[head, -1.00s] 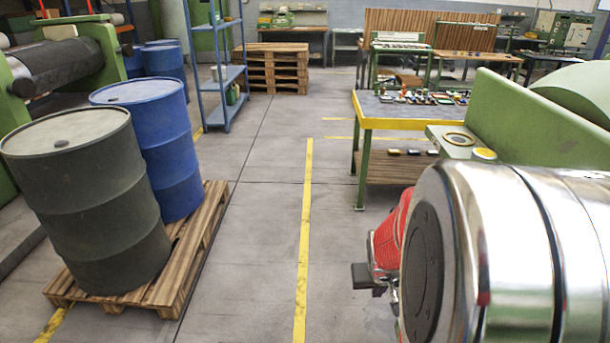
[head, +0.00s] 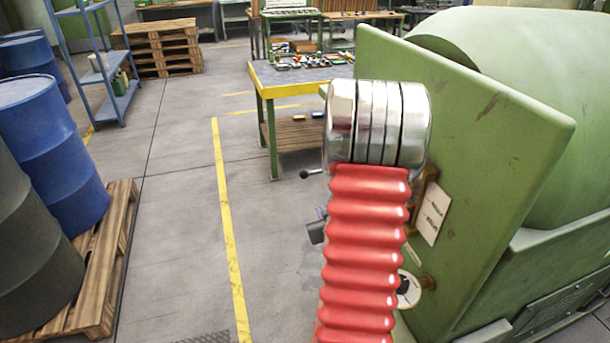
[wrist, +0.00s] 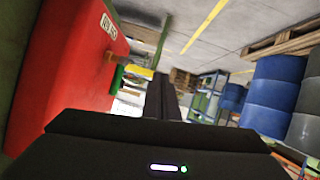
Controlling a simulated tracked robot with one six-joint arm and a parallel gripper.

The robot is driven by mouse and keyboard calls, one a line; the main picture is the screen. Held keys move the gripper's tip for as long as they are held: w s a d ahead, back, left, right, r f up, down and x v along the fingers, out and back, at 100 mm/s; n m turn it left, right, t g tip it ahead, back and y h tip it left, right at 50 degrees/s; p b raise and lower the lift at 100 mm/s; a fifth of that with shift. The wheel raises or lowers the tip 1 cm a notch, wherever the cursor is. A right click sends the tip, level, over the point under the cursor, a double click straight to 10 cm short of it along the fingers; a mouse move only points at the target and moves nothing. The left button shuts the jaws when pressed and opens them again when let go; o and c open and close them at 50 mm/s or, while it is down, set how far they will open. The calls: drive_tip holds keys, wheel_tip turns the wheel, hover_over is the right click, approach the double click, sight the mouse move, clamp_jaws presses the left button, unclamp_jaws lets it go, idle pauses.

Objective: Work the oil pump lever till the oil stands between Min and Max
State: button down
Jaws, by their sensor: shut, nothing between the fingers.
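My gripper (wrist: 163,82) shows dark in the wrist view, its fingers together and empty. In the head view only a dark bit of it (head: 316,231) shows beside my red-sleeved arm. A round dial (head: 408,290) and a white plate (head: 433,213) sit on the green machine, partly behind my arm. I cannot read an oil level or Min and Max marks.
The green machine (head: 480,130) fills the right. A red panel (wrist: 75,70) stands left in the wrist view, with a brown knob (wrist: 116,57) and green cylinder (wrist: 118,77) at its edge. A workbench (head: 300,75) stands behind; blue drums (head: 50,140) stand left. The middle floor is clear.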

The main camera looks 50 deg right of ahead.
drive_tip(key=w+r+n+t+h, duration=0.1)
drive_tip(key=w+r+t, duration=0.2)
drive_tip(key=r, duration=0.6)
drive_tip(key=shift+w+a+r+t, duration=0.15)
drive_tip(key=shift+a+t, duration=0.05)
drive_tip(key=shift+t, duration=0.6)
drive_tip(key=shift+w, duration=0.1)
hover_over(306, 174)
drive_tip(key=s+a, duration=0.2)
drive_tip(key=a, duration=0.1)
drive_tip(key=shift+w+d+f, duration=0.15)
drive_tip(key=shift+d+f, duration=0.05)
drive_tip(key=shift+f, duration=0.9)
drive_tip(key=shift+w+d+f, duration=0.1)
drive_tip(key=shift+d+f, duration=0.1)
drive_tip(key=shift+f, duration=0.9)
